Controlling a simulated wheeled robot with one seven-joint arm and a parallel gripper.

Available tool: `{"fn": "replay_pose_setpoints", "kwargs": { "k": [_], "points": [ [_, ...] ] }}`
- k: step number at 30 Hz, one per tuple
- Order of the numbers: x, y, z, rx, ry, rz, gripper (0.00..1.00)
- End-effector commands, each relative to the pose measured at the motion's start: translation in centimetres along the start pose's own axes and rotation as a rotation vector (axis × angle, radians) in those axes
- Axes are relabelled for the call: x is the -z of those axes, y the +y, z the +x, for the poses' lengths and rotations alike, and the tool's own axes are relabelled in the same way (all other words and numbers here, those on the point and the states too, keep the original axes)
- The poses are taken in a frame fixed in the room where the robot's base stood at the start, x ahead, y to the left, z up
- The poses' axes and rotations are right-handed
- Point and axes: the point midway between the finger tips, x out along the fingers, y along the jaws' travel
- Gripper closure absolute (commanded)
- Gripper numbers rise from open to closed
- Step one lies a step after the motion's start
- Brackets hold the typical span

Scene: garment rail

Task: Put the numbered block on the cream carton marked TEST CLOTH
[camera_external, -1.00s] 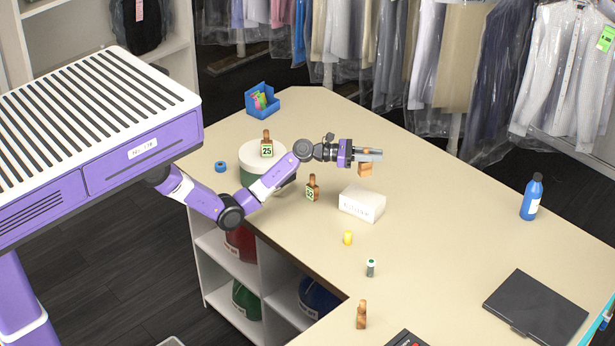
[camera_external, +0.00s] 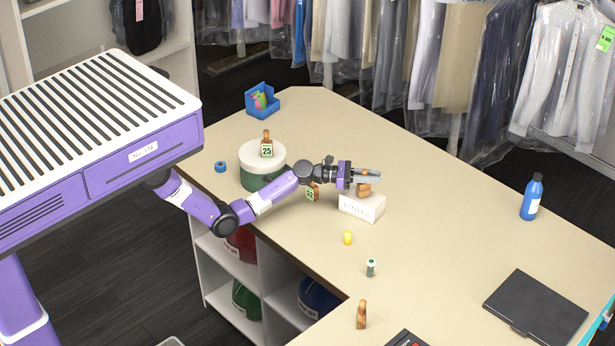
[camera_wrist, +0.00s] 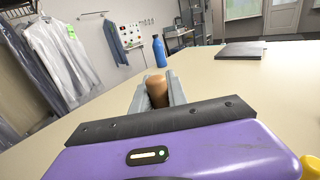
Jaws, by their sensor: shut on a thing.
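My gripper (camera_external: 368,178) is shut on a brown wooden block (camera_external: 363,190). The block is at the top of the cream carton (camera_external: 362,206); I cannot tell whether it touches the carton. In the wrist view the block (camera_wrist: 157,91) sits between the two grey fingers. No number shows on the held block from these sides. The carton's lettering is too small to read surely. A block numbered 25 (camera_external: 267,148) stands on a round white-topped green tub (camera_external: 262,172). A block numbered 32 (camera_external: 312,193) stands on the table, partly behind my arm.
A yellow object (camera_external: 348,238), a small green-and-white cylinder (camera_external: 371,267) and another wooden block (camera_external: 362,314) stand nearer the front edge. A blue bottle (camera_external: 531,197) and a dark flat case (camera_external: 535,307) are at right. Table right of the carton is clear.

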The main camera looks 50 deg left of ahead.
Motion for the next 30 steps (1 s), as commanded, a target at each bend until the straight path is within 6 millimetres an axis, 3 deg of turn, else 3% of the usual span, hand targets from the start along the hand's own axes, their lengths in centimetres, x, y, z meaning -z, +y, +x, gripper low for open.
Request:
{"fn": "replay_pose_setpoints", "kwargs": {
  "k": [4,5,7,8,20,30],
  "points": [
    [0.4,0.0,0.0,0.0,0.0,0.0,1.0],
    [0.3,0.0,0.0,0.0,0.0,0.0,0.75],
    [0.3,0.0,0.0,0.0,0.0,0.0,0.62],
    [0.3,0.0,0.0,0.001,0.0,0.0,0.59],
    [0.0,0.0,-0.3,0.0,0.001,-0.001,0.59],
    [0.1,0.0,-6.5,-0.002,0.0,0.0,0.59]
  ]
}}
